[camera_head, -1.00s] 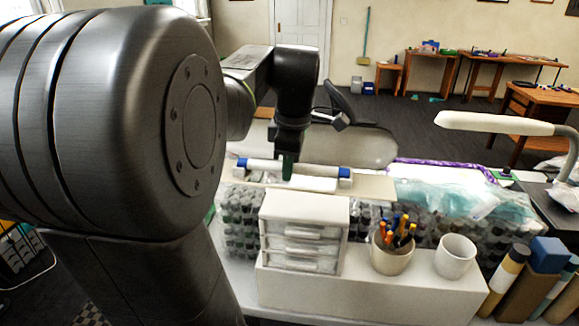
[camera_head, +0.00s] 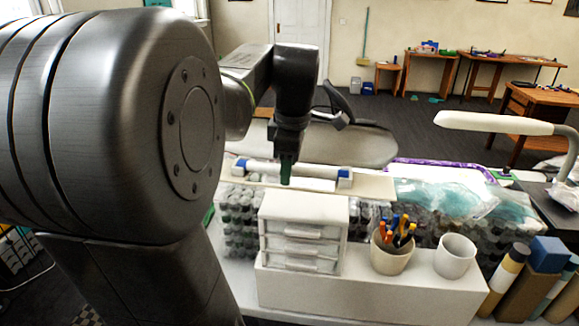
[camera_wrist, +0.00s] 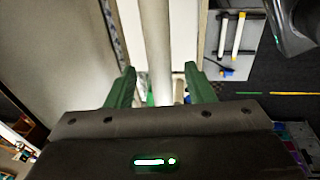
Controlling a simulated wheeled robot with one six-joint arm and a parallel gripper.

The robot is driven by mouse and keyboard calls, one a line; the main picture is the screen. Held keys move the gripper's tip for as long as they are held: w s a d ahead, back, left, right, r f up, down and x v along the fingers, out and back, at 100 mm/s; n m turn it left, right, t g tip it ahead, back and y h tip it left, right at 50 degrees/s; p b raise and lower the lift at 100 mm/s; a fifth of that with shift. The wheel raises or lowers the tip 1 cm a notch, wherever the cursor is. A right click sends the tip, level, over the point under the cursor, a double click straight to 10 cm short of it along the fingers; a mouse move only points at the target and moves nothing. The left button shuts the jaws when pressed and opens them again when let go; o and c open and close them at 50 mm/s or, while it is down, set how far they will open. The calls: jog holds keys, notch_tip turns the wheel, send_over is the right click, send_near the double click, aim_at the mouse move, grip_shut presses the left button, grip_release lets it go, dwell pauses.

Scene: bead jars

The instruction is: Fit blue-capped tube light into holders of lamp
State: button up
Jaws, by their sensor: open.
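The blue-capped tube light (camera_head: 262,167) is a white cylinder lying level along the long cream lamp base (camera_head: 372,186). Its blue ends sit at small pale holders, the left holder (camera_head: 238,172) and the right holder (camera_head: 344,181). I cannot tell whether both ends are fully seated. My gripper (camera_head: 286,172) points down at the tube's middle and hides part of it. In the wrist view, the green fingers of my gripper (camera_wrist: 160,87) are open on either side of the tube (camera_wrist: 156,45), with a gap on each side.
Bead jars (camera_head: 238,215) stand below the lamp base. In front are a white drawer unit (camera_head: 302,240), a pen cup (camera_head: 391,256) and a white cup (camera_head: 455,256). A pale lamp arm (camera_head: 495,123) and clear teal-tinted plastic (camera_head: 450,197) are at right.

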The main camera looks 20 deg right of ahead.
notch_tip(320, 180, up, 13)
jog(key=s, duration=0.2)
jog(key=shift+s, duration=0.25)
jog(key=shift+f, duration=0.15)
jog(key=w+f, duration=0.1)
jog(key=f, duration=0.8)
jog(key=w+f, duration=0.1)
jog(key=f, duration=0.3)
jog(key=shift+w+f, duration=0.15)
jog(key=shift+w, duration=0.15)
jog(key=shift+r, duration=0.25)
